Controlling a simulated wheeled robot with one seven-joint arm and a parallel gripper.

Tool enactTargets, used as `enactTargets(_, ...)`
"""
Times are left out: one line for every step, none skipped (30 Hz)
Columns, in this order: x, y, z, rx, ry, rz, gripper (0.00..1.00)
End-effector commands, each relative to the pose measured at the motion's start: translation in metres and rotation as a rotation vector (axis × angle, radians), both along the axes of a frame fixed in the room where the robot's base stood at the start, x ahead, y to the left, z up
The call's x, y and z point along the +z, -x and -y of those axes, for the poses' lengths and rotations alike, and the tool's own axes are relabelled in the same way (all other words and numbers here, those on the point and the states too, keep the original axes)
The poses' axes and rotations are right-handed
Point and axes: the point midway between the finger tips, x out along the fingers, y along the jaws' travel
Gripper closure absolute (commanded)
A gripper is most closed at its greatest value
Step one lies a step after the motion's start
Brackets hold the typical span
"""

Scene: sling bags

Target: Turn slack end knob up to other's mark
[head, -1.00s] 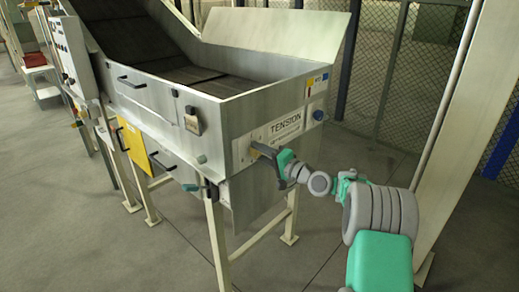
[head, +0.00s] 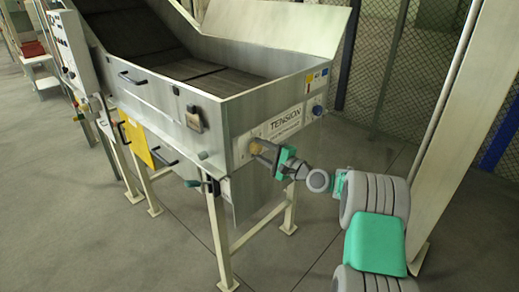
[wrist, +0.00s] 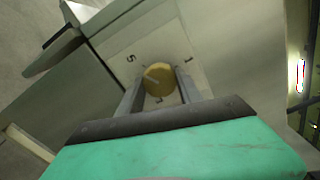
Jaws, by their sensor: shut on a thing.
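A round yellow knob (head: 256,148) sits on the end plate of the metal conveyor, at the near corner below the TENSION label (head: 285,117). In the wrist view the knob (wrist: 158,79) shows a pale line across its face, and printed scale characters stand around it on the plate. My gripper (head: 263,153) is shut on this knob, one finger on each side, as the wrist view shows. A blue knob (head: 317,110) is at the far end of the same plate. Its pointer and mark are too small to read.
A dark-handled lever (head: 205,186) juts from the conveyor's side, left of my gripper; a dark handle also shows in the wrist view (wrist: 52,50). A pale post (head: 455,140) stands to the right of my arm. Open floor lies in front.

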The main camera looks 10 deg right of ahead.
Motion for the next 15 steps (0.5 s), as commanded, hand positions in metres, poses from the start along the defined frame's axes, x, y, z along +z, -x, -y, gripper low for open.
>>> enactTargets(-0.0049,0.0014,-0.0008,0.003,-0.005,-0.012,0.98)
enactTargets(-0.0050,0.0014,-0.0008,0.002,-0.006,-0.013,0.98)
enactTargets(-0.0051,0.0014,-0.0007,0.002,-0.006,-0.013,0.98)
enactTargets(-0.0051,0.0014,-0.0007,0.002,-0.006,-0.013,0.98)
enactTargets(-0.0052,0.0014,-0.0008,0.002,-0.006,-0.013,0.98)
enactTargets(-0.0052,0.0014,-0.0008,0.002,-0.006,-0.013,0.98)
enactTargets(-0.0052,0.0014,-0.0008,0.002,-0.006,-0.013,0.98)
enactTargets(-0.0053,0.0014,-0.0008,0.002,-0.006,-0.013,0.98)
enactTargets(-0.0053,0.0014,-0.0007,0.002,-0.006,-0.013,0.98)
enactTargets(-0.0053,0.0014,-0.0007,0.002,-0.006,-0.013,0.98)
enactTargets(-0.0053,0.0014,-0.0007,0.002,-0.006,-0.013,0.56)
enactTargets(-0.0052,0.0014,-0.0007,0.002,-0.005,-0.012,0.53)
enactTargets(-0.0050,0.0013,-0.0006,0.002,-0.006,-0.011,0.51)
enactTargets(-0.0048,0.0012,-0.0006,0.002,-0.005,-0.011,0.48)
enactTargets(-0.0042,0.0011,-0.0004,0.001,-0.004,-0.009,0.45)
